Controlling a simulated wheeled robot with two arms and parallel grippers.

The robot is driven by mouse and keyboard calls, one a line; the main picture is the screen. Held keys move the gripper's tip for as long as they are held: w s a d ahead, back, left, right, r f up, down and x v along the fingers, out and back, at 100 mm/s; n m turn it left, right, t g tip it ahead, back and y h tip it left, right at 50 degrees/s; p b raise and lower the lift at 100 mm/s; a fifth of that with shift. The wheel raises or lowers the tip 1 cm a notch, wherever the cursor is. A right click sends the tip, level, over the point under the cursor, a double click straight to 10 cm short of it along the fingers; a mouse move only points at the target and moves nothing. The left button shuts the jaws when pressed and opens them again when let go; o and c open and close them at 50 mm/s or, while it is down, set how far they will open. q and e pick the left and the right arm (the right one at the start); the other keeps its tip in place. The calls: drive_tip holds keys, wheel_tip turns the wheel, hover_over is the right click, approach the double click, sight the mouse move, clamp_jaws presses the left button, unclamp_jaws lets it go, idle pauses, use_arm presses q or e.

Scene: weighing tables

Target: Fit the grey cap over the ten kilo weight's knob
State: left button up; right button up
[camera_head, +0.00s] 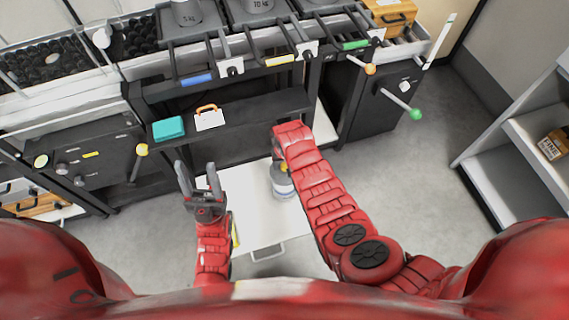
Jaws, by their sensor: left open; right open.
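A grey metal weight marked 10 KG (258,10) stands in a dark bay on the bench at the top edge of the head view. Its upper part is cut off, so I cannot see its knob. I cannot make out the grey cap for certain. My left gripper (199,176) is open and empty over the left side of the white low table, well short of the weight.
A 5 KG weight (187,13) stands left. Green-knobbed lever (415,113) juts out right.

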sight(285, 174)
drive_tip(key=shift+r+p, duration=0.4)
drive_tip(key=shift+r, duration=0.5)
wheel_tip(285, 174, up, 11)
drive_tip(key=s+p, duration=0.1)
drive_tip(key=shift+s+p, duration=0.25)
drive_tip(key=shift+p, duration=0.15)
drive_tip(key=shift+d+r, duration=0.1)
